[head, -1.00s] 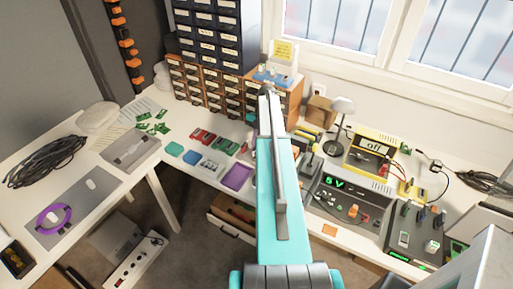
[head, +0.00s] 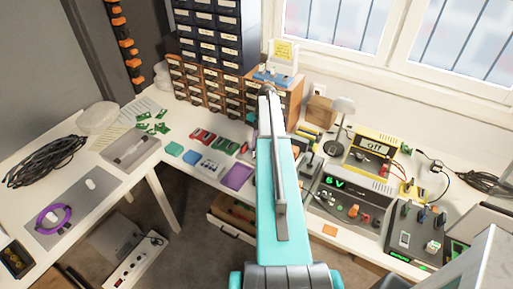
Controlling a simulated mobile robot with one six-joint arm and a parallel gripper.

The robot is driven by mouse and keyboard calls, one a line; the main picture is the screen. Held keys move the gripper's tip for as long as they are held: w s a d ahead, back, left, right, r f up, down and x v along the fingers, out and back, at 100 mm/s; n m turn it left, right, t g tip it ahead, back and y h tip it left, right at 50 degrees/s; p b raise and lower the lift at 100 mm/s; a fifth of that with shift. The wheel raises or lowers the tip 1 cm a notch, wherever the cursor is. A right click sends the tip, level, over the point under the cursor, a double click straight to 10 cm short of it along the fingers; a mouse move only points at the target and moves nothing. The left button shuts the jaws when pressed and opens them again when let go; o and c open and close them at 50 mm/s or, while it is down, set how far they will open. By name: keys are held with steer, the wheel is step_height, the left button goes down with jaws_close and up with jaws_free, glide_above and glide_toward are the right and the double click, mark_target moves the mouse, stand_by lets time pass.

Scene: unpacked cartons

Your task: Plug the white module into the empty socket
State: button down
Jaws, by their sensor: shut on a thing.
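My teal arm reaches away from me up the middle of the head view and ends in a dark joint in front of the wooden drawers. My gripper is hidden behind the arm, so its jaws and anything in them cannot be seen. A dark device (head: 398,259) with a green lit strip stands at the right of the bench. It carries several upright parts along its back and a small white block (head: 433,246) at its front right. I cannot tell whether this block is the white module. No empty socket can be made out at this size.
A power supply (head: 350,196) reading 6 V and a yellow meter (head: 372,147) reading "off" stand right of my arm. A lamp (head: 340,108) stands behind them. Drawer cabinets (head: 208,45) fill the back. A purple tray (head: 238,177) and small boxes lie left of the arm.

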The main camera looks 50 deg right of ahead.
steer(key=shift+f+b, duration=0.5)
steer(key=shift+f, duration=0.15)
stand_by(1.4)
steer(key=c, duration=1.8)
jaws_free()
steer(key=shift+r, duration=0.1)
steer(key=b+v, duration=0.4)
steer(key=v, duration=0.9)
steer(key=shift+r, duration=0.3)
steer(key=shift+d, duration=0.1)
